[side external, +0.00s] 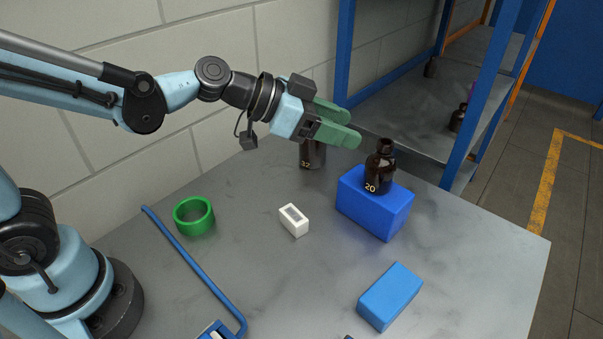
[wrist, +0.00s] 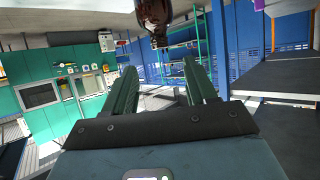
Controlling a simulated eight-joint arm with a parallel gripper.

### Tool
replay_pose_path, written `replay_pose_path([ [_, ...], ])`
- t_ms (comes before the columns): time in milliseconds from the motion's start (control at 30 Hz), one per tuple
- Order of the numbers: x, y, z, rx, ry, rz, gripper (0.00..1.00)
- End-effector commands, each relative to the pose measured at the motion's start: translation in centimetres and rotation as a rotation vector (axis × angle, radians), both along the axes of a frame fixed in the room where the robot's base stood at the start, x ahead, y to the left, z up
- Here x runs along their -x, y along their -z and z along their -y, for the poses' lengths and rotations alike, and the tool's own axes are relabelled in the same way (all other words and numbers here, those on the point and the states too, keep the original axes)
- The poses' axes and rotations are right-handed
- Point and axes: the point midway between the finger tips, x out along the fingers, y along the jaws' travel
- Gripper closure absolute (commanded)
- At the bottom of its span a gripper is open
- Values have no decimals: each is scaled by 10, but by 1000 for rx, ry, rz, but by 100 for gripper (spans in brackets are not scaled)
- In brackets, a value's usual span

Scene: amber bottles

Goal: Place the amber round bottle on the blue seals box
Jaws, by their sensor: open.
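A dark amber round bottle marked 20 (side external: 379,172) stands upright on a deep blue box (side external: 372,212) on the grey table. A second dark bottle, marked 32 (side external: 312,155), stands on the table behind my gripper, its upper part hidden. My gripper (side external: 350,127) is open and empty, its green fingers pointing right, above and left of bottle 20 in the side view. In the wrist view, a dark amber bottle (wrist: 155,14) shows at the top edge, beyond the open fingers (wrist: 160,66). I cannot tell which numbered bottle that is. No label naming seals is readable.
A lighter blue box (side external: 390,296) lies at the table's front. A white block (side external: 294,220), a green ring (side external: 194,216) and a long blue bar (side external: 198,272) lie to the left. A blue-framed shelf (side external: 415,105) stands behind. Table between these is clear.

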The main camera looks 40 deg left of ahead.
Motion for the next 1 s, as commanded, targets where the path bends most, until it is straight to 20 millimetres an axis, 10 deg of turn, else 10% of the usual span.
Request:
replay_pose_path([
  [467, 25, -8, -24, -12, -26, -39, 44],
  [1000, 114, 53, -157, -176, -681, -473, 44],
])
